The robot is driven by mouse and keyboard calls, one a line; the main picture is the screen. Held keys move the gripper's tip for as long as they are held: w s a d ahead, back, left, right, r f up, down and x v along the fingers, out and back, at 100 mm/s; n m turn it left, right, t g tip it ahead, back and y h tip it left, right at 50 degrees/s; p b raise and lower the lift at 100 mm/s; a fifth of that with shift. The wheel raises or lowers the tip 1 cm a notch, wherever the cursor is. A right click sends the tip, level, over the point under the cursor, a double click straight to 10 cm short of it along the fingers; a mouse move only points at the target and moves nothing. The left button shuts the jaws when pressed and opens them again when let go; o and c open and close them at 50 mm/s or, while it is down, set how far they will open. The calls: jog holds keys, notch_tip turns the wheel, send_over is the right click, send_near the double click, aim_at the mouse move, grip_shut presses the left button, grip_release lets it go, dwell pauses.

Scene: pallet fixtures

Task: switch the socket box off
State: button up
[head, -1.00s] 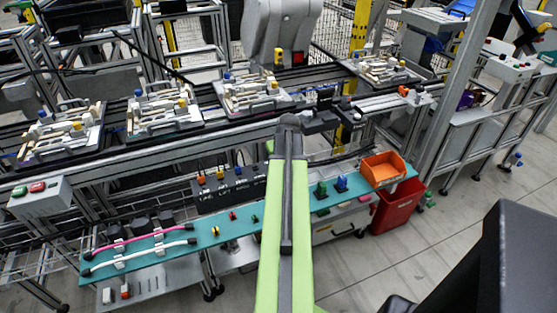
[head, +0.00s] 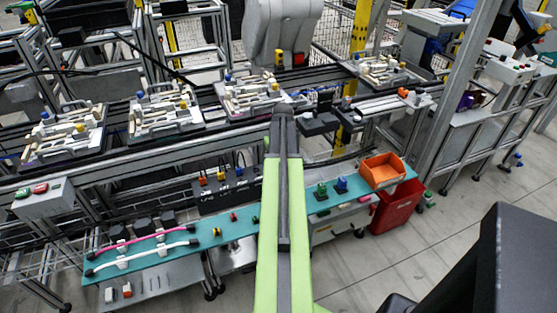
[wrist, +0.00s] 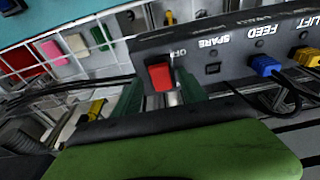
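The socket box (head: 225,190) is a dark box with coloured plugs at the rear of the teal shelf in the head view. In the wrist view the socket box (wrist: 230,60) shows upside-down labels SPARE, FEED and LIFT. Its red rocker switch (wrist: 160,77) sits at the left end, beside the lettering OFF. The dark green fingers of my gripper (wrist: 165,95) stand apart, one on each side below the switch, with nothing between them. I cannot tell whether they touch the box. In the head view my green arm hides the gripper.
A blue plug (wrist: 264,66) and a yellow plug (wrist: 305,57) with black cables sit in the box. The teal shelf (head: 150,262) holds pink and white hoses. An orange bin (head: 383,170) stands at its right end. A conveyor with loaded pallets runs behind.

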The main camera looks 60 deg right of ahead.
notch_tip(320, 180, up, 17)
jog(key=s+a+p, duration=0.2)
jog(key=p, duration=1.5)
jog(key=shift+s, duration=0.2)
